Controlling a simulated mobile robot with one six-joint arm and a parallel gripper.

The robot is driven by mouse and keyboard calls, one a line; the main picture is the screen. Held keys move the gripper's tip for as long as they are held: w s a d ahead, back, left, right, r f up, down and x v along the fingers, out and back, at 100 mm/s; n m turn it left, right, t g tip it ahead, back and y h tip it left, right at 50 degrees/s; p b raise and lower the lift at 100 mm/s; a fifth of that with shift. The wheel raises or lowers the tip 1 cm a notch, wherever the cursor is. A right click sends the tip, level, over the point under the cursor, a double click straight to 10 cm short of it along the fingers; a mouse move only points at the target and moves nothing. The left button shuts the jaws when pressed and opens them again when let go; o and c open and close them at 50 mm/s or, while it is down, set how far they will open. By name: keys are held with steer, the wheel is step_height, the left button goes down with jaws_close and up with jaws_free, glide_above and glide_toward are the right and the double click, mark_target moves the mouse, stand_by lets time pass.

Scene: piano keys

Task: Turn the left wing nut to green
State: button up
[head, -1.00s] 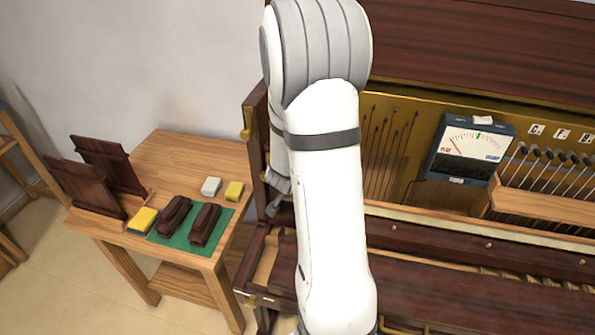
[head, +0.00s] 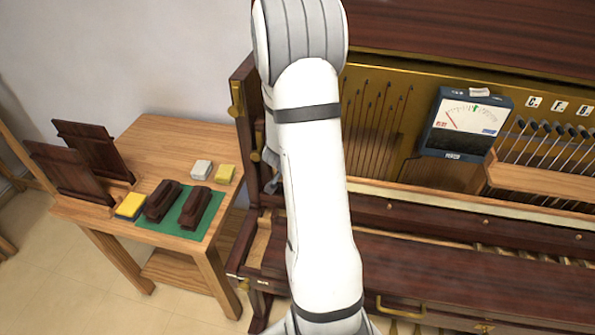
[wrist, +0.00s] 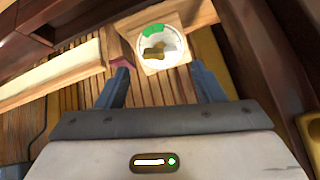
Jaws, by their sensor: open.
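In the wrist view, a brass wing nut (wrist: 153,54) sits on a round white dial (wrist: 171,43) with a green patch (wrist: 153,31) at its top edge. The dial is mounted on a light wooden block. My gripper (wrist: 160,69) is open, with its two dark fingers apart below the dial, one toward each side of the block. Nothing is between the fingers. I cannot tell whether they touch the block. In the head view my arm hides the dial and most of the gripper.
A wooden side table (head: 185,140) at left holds dark blocks on a green mat (head: 167,225), yellow and white blocks, and upright dark boards. Tuning rods stand behind my arm.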

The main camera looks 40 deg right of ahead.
steer(key=shift+f, duration=0.1)
stand_by(0.5)
steer(key=shift+b+x, duration=1.6)
steer(key=shift+x, duration=1.85)
steer(key=shift+s+a+r+p, duration=0.3)
steer(key=shift+r+p, duration=0.15)
steer(key=shift+r, duration=0.1)
steer(key=shift+c, duration=0.3)
steer(key=c, duration=0.7)
steer(key=shift+r+n+p, duration=0.2)
steer(key=shift+n+p, duration=0.5)
steer(key=shift+p, duration=0.2)
steer(key=shift+f+n+p, duration=0.2)
steer(key=shift+n+p, duration=0.65)
steer(key=shift+n, duration=0.35)
